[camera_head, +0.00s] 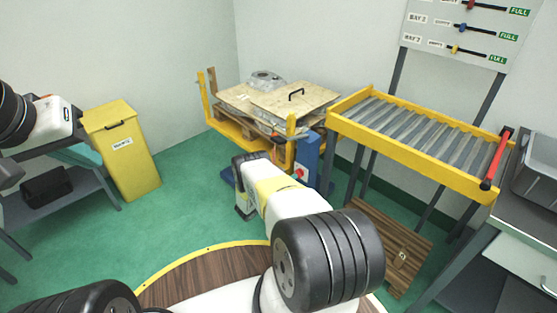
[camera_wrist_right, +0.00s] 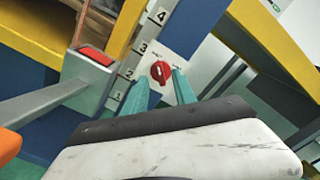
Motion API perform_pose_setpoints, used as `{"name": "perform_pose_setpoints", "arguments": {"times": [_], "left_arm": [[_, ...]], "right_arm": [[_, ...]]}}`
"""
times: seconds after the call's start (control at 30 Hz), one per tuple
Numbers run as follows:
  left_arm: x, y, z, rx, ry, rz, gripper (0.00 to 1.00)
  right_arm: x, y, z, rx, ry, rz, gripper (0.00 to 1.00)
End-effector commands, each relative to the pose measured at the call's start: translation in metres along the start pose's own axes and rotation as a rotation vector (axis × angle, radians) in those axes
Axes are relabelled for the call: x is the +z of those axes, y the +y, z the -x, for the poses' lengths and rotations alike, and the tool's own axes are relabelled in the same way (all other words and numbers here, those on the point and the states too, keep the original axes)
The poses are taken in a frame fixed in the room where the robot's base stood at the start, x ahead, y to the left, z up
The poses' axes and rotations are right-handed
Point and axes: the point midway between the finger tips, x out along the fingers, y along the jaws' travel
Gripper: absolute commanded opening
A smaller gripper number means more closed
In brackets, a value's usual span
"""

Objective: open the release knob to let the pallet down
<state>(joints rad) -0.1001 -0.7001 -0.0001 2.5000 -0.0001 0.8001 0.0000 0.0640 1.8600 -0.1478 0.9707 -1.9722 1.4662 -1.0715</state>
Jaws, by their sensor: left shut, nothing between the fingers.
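The red release knob (camera_wrist_right: 161,71) sits on a white plate on the blue lift column, beside a scale marked 1 to 4. It shows small in the head view (camera_head: 300,174), on the blue column (camera_head: 306,160). My right gripper (camera_wrist_right: 163,80) is open, with its green fingertips on either side of the knob; contact cannot be told. In the head view its fingers are hidden by my arm. The wooden pallet (camera_head: 238,100) rests raised on the yellow lift frame (camera_head: 232,130). My left gripper (camera_head: 76,113) is at the far left, shut and empty, away from the lift.
A yellow bin (camera_head: 125,150) stands left of the lift. A roller conveyor (camera_head: 420,128) with yellow sides stands to the right, and a slatted wooden pallet (camera_head: 385,235) leans below it. Green floor (camera_head: 190,215) is clear between the bin and my right arm.

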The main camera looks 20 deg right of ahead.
Motion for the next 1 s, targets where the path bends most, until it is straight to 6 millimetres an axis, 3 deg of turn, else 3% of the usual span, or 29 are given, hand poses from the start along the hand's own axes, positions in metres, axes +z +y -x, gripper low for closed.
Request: {"name": "perform_pose_setpoints", "arguments": {"times": [0.2, 0.57, 0.73, 1.0], "left_arm": [[0.000, 0.000, 0.000, 0.000, 0.000, 0.000, 0.00], [0.000, 0.000, 0.000, 0.000, 0.000, 0.000, 0.00], [0.000, 0.000, 0.000, 0.000, 0.000, 0.000, 0.00], [0.000, 0.000, 0.000, 0.000, 0.000, 0.000, 0.00]], "right_arm": [[-0.001, 0.000, -0.028, -0.001, 0.002, -0.001, 0.33], [0.000, 0.000, -0.033, 0.000, 0.000, 0.001, 0.33], [0.000, 0.000, -0.033, 0.000, 0.000, 0.001, 0.00], [0.000, 0.000, -0.033, 0.001, 0.000, -0.002, 0.00]]}}
